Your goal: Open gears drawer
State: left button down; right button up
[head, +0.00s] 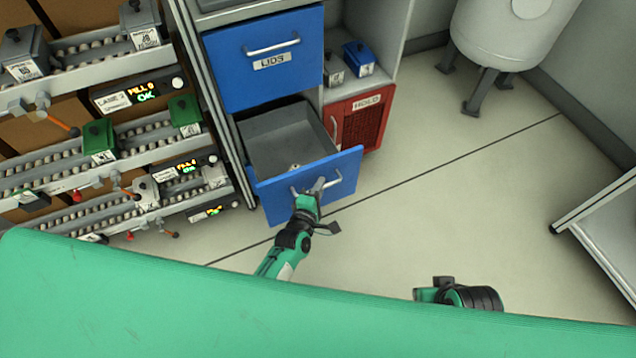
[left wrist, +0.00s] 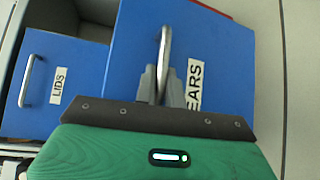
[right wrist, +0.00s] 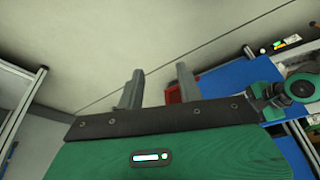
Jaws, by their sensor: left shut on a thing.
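The gears drawer (head: 345,172) is the lower blue drawer, pulled well out, its grey inside visible with one small thing in it. In the left wrist view its blue front (left wrist: 220,50) has a label reading "EARS", partly hidden by my gripper. My left gripper (head: 314,187) is shut on its silver handle (left wrist: 165,42); the fingers close around the bar in the left wrist view. My right gripper (right wrist: 157,85) is open and empty, its fingers apart over the floor, away from the drawer.
The blue LIDS drawer (head: 263,85) above is shut. A red HOLD bin (head: 368,118) stands right of the drawers. Roller lanes (head: 120,150) with small boxes are on the left. The floor (head: 430,190) in front is clear. A grey cart (head: 600,225) stands far right.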

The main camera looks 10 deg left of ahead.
pick_arm(q)
jog(key=c, duration=1.8)
grip_release()
jog(key=shift+o, duration=0.2)
